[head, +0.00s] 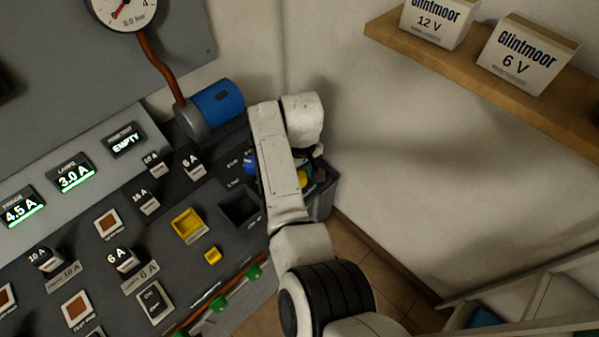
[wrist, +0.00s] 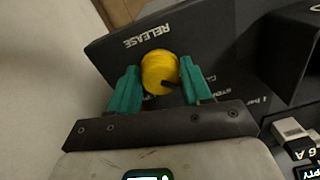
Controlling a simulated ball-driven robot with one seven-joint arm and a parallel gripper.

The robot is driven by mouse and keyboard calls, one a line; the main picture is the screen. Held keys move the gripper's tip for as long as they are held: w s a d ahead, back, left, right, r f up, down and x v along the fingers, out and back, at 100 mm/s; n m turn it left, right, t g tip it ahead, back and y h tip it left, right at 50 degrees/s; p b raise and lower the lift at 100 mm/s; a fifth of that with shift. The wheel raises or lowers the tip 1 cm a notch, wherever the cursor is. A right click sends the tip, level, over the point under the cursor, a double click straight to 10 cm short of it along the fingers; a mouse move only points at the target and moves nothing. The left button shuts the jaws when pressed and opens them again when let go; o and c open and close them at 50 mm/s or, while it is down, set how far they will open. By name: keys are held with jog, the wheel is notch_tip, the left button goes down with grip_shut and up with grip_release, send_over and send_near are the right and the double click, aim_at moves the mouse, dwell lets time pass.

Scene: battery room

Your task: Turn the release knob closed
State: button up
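The release knob (wrist: 160,73) is a round yellow knob with a dark mark towards its lower right edge in the wrist view. It sits on a dark panel below upside-down RELEASE lettering. My gripper (wrist: 158,78) has its two green fingers on either side of the knob, very near its edges. I cannot tell whether they press on it. In the head view a small part of the yellow knob (head: 303,179) shows beside my arm, which hides most of my gripper.
A blue cylinder (head: 217,104) stands at the back of the console. A blue knob (head: 249,163) is left of my arm. A wall with a wooden shelf (head: 480,60) is at the right.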

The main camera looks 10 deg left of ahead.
jog(key=o, duration=0.3)
jog(key=shift+o, duration=0.2)
notch_tip(320, 180, up, 11)
jog(key=shift+b, duration=0.45)
jog(key=shift+w+d+f, duration=0.1)
jog(key=s+d+f+m+t+h, duration=0.15)
jog(key=s+d+f, duration=0.4)
jog(key=d, duration=0.65)
jog(key=s+d+f+m+g, duration=0.1)
jog(key=s+d+f+m, duration=0.25)
jog(key=d+f, duration=0.65)
jog(key=s+d+m, duration=0.1)
jog(key=s+d, duration=0.2)
jog(key=s, duration=0.5)
jog(key=s+d+r+m, duration=0.1)
jog(key=s+d, duration=0.3)
jog(key=s, duration=0.5)
jog(key=s+d+m, duration=0.2)
jog(key=s+d, duration=0.2)
jog(key=s, duration=0.5)
jog(key=shift+r+t+y, duration=0.3)
jog(key=shift+t+y, duration=0.05)
jog(key=shift+y, duration=0.1)
